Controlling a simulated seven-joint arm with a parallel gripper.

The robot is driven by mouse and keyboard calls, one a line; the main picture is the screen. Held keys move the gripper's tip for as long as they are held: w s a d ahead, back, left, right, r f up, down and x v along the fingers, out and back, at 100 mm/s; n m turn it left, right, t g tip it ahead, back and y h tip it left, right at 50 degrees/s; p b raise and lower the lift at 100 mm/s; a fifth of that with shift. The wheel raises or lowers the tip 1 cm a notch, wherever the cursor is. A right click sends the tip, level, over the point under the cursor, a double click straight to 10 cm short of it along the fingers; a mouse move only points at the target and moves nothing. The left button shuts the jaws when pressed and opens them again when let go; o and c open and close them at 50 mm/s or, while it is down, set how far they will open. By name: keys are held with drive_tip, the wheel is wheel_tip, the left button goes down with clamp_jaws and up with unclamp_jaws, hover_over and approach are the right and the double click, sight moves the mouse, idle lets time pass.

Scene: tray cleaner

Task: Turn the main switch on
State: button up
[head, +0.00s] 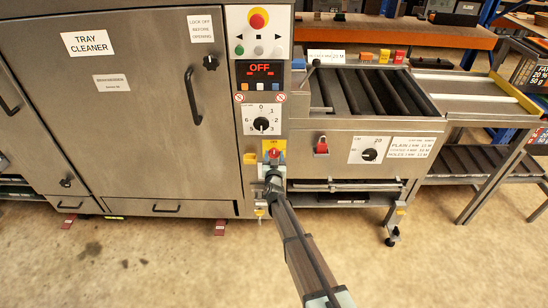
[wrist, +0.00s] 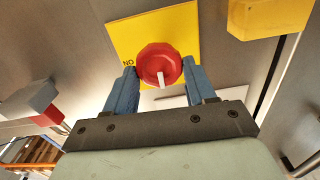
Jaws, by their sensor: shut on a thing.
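The main switch is a red rotary knob (wrist: 150,58) with a white pointer mark, on a yellow plate (wrist: 185,22). In the wrist view the mark points down, and lettering on the plate at the knob's left reads "NO". In the head view the yellow plate (head: 267,145) is on the control column, below the numbered dial. My gripper (wrist: 160,70) has one blue finger on each side of the knob and is shut on it. In the head view my gripper (head: 273,165) partly hides the switch. The red display (head: 263,69) above reads OFF.
The tray cleaner's steel door (head: 130,130) is at the left. A red and yellow emergency button (head: 258,19) and a numbered dial (head: 262,123) are above the switch. A yellow block (wrist: 268,15) is close by in the wrist view. The roller conveyor (head: 370,92) extends right.

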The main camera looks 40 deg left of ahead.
drive_tip(key=m, duration=0.4)
drive_tip(key=shift+d+m, duration=0.1)
drive_tip(key=shift+m, duration=0.2)
drive_tip(key=m, duration=0.4)
drive_tip(key=shift+w+f, duration=0.1)
drive_tip(key=shift+w, duration=0.05)
drive_tip(key=m, duration=0.5)
drive_tip(key=shift+d+f, duration=0.1)
drive_tip(key=shift+m, duration=1.9)
drive_tip(key=o, duration=1)
